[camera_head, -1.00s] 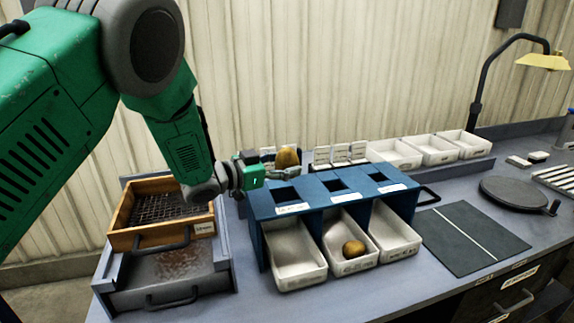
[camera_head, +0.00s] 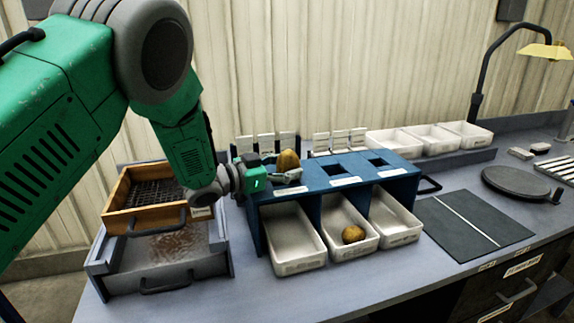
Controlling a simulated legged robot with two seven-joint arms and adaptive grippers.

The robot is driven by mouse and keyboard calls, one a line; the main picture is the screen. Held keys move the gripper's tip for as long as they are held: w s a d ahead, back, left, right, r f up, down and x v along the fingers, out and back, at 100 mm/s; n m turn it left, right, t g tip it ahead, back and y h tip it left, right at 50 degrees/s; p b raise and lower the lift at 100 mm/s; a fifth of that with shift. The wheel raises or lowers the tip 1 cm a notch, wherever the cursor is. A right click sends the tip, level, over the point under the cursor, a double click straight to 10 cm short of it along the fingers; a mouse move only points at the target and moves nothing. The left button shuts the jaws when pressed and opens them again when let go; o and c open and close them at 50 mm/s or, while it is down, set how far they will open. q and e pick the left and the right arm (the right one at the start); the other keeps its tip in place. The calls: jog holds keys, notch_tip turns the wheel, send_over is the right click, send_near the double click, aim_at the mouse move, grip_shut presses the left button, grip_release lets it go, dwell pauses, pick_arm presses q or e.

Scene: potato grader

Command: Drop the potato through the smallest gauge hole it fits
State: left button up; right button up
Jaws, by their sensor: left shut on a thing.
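My left gripper (camera_head: 283,172) is shut on a brown potato (camera_head: 289,160). It holds the potato just above the left end of the blue gauge stand (camera_head: 325,189). The left hole is hidden behind the gripper. Under the stand are three white bins: the left bin (camera_head: 298,266) looks empty, the middle bin (camera_head: 340,247) has another potato (camera_head: 353,234) in it, and the right bin (camera_head: 397,238) looks empty. My right gripper is not in view.
A wooden sieve box (camera_head: 122,217) sits on a grey drawer unit (camera_head: 205,268) at the left. White trays (camera_head: 397,148) stand at the back. A dark mat (camera_head: 470,235), a round plate (camera_head: 517,182) and a lamp (camera_head: 545,50) are at the right. The front table strip is clear.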

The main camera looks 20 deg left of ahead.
pick_arm(q)
jog(key=shift+a+f, duration=0.5)
jog(key=shift+a, duration=0.05)
jog(key=shift+a+f, duration=0.15)
jog(key=shift+a, duration=0.45)
jog(key=o, duration=1.4)
jog(key=shift+d, duration=0.1)
jog(key=shift+w+d, duration=0.1)
jog(key=shift+d, duration=0.55)
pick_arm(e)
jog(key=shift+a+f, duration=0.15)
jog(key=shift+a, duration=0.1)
